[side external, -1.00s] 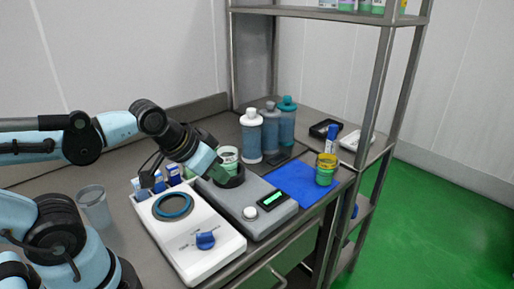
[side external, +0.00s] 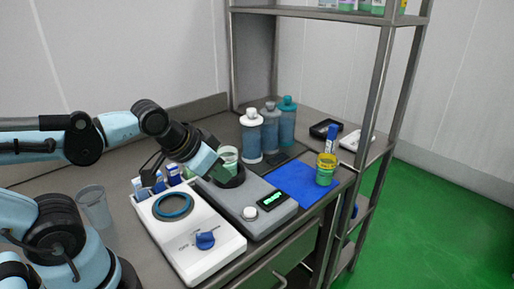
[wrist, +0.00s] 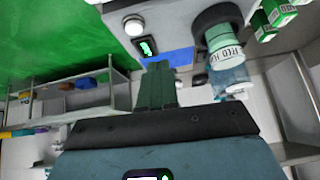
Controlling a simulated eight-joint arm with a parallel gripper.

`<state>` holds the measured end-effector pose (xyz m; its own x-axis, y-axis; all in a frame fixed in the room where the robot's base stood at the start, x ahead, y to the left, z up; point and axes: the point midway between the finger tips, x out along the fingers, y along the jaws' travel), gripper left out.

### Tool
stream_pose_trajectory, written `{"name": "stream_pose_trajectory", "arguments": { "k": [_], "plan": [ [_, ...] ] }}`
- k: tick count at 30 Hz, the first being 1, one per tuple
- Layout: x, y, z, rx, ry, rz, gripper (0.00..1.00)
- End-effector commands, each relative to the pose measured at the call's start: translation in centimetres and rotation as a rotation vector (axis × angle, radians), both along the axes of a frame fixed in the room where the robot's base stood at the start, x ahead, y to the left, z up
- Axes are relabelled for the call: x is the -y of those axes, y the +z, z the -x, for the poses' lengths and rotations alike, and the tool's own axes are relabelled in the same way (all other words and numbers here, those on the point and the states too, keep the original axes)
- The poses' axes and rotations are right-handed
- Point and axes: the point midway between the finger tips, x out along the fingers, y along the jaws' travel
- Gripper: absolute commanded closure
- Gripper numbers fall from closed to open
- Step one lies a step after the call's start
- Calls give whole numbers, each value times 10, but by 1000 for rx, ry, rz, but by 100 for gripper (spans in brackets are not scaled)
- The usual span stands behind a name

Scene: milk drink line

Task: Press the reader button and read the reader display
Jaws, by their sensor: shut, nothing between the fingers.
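The grey reader (side external: 262,224) stands on the bench, with a round white button (side external: 249,213) and a small display (side external: 272,199) on its top. The display is dark with bright green characters, too small to read. In the wrist view the button (wrist: 134,25) and the lit display (wrist: 147,47) show near the top. A clear jar with a pale green label (side external: 228,155) sits in the reader's black round well (side external: 236,180). My gripper (side external: 225,177) is shut and empty beside the jar and well, apart from the button. Its closed fingers (wrist: 157,72) show in the wrist view.
A white device with a blue knob (side external: 204,240) stands left of the reader. A blue mat (side external: 290,178) with a yellow-green jar (side external: 326,170) lies to the right. Several bottles (side external: 270,132) stand behind. A clear cup (side external: 93,205) is at left.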

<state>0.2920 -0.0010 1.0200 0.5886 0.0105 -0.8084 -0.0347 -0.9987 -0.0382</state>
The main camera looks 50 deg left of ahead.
Motion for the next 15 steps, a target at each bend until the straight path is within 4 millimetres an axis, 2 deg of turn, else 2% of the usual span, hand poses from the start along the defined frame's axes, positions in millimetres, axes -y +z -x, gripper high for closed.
{"name": "stream_pose_trajectory", "arguments": {
  "k": [9, 15],
  "plan": [
    [29, 13, -32, 102, -369, -373, 100],
    [39, 17, -40, 136, -467, -481, 100]
  ]
}}
